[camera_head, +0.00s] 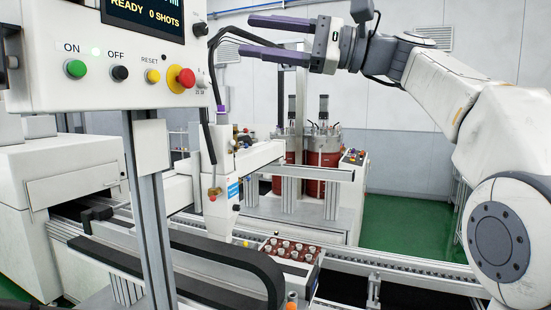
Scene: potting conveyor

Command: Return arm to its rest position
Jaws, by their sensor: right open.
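My right arm comes in from the right and reaches up across the upper part of the view. My right gripper (246,36) has two purple fingers that point left. They are spread apart with nothing between them, and the gripper is in the air, to the right of the control panel (105,85). My left gripper is not in view.
The panel carries a green button (75,69), a black button (119,73) and a red knob (186,78); its screen (150,14) reads "READY 0 SHOTS". Below stand a dispensing nozzle (219,220) and a tray of small parts (312,258) by the conveyor. Red tanks (322,160) stand behind.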

